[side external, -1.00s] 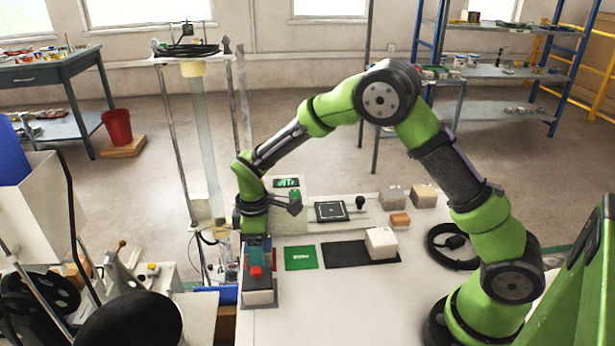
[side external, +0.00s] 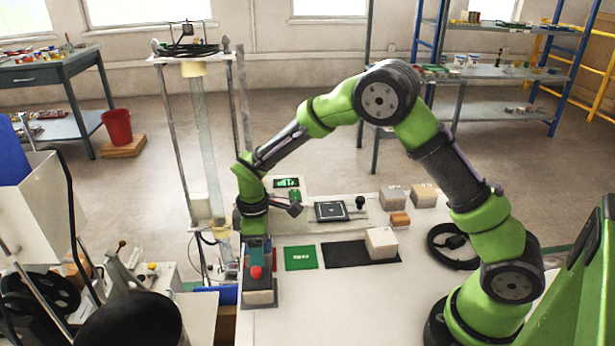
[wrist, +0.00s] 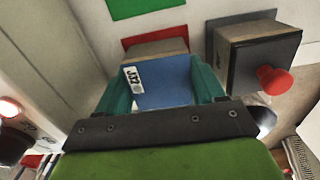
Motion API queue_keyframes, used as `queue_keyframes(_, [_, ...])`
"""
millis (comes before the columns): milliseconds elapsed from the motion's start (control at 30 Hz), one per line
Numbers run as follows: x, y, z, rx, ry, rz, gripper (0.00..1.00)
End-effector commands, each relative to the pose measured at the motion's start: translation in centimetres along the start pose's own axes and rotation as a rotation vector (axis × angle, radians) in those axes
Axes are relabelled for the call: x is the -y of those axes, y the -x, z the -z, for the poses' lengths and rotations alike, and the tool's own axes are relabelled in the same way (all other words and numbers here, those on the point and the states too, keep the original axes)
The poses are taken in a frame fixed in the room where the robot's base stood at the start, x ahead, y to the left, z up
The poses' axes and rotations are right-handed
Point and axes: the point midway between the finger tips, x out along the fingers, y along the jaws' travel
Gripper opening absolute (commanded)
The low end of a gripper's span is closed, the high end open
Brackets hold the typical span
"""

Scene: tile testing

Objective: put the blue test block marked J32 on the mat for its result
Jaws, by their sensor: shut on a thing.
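My gripper (wrist: 165,88) is shut on the blue test block (wrist: 165,88), a finger on each side. The block's blue face has a white label reading J32. A beige part shows just beyond the blue face, with the edge of a red mat (wrist: 155,31) behind it. I cannot tell whether the block touches the mat. A green mat (side external: 300,258) lies to the right, then a black mat (side external: 340,255).
The red-button box (side external: 258,290) stands close to my gripper; it also shows in the wrist view (wrist: 250,60). A beige block (side external: 381,243) rests on the black mat. More blocks (side external: 393,198) and a dark framed plate (side external: 331,211) are farther back. The front of the table is clear.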

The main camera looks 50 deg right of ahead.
Motion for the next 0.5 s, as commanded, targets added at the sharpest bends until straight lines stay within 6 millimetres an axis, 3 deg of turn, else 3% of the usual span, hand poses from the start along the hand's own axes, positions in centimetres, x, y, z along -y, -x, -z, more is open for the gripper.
queue_keyframes(433, [-0.03, -0.37, 0.04, -0.002, 0.000, -0.001, 0.22])
queue_keyframes(467, [-0.03, -0.38, 0.05, -0.002, 0.000, -0.001, 0.70])
queue_keyframes(500, [-0.03, -0.36, 0.05, -0.002, 0.000, -0.001, 0.76])
